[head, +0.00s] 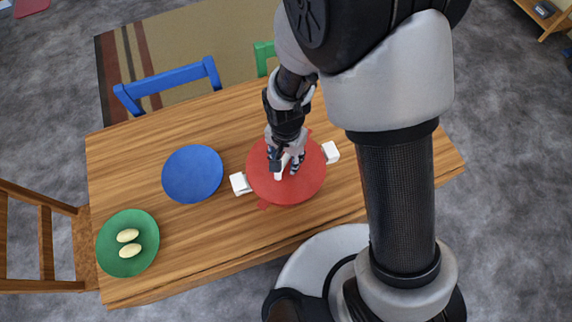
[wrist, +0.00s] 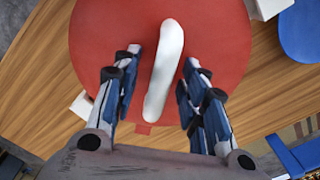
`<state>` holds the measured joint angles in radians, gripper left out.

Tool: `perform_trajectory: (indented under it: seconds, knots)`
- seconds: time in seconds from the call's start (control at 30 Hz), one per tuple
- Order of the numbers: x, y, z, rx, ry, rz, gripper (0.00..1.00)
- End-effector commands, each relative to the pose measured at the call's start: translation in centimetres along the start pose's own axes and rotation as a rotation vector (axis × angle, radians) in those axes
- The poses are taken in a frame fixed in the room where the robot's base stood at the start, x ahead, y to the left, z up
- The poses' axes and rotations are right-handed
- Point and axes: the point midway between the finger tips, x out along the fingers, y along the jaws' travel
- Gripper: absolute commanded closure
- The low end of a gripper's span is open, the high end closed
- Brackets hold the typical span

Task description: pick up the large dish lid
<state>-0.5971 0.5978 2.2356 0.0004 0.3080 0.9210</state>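The large dish lid (head: 305,185) is a round red disc with a white bar handle (head: 280,172) on the wooden table. It also fills much of the wrist view (wrist: 215,60), with its handle (wrist: 164,70) upright in the picture. My gripper (head: 285,165) is over the lid in the head view. In the wrist view my gripper (wrist: 160,70) is open, one finger on each side of the handle, with a gap on both sides. Whether the fingertips touch the lid is not clear. What is under the lid is hidden.
White blocks (head: 240,184) (head: 331,152) stick out at the lid's left and right. A blue plate (head: 192,174) and a green plate (head: 112,252) with two pale oval items (head: 129,243) lie to the left. Blue (head: 168,85) and wooden (head: 45,240) chairs stand around the table (head: 190,235).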

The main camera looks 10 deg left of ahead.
Motion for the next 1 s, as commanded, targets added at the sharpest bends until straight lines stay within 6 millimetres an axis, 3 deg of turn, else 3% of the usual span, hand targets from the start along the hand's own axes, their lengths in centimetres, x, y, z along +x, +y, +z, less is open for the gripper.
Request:
perform_trajectory:
  seconds: [0.13,0.7,1.0]
  knots:
    - [-0.15,-0.03,-0.01,-0.001,0.001,-0.001,0.62]
    - [-0.16,-0.02,0.0,-0.001,0.0,0.0,1.0]
    - [-0.16,-0.02,0.0,-0.001,0.0,0.0,1.0]
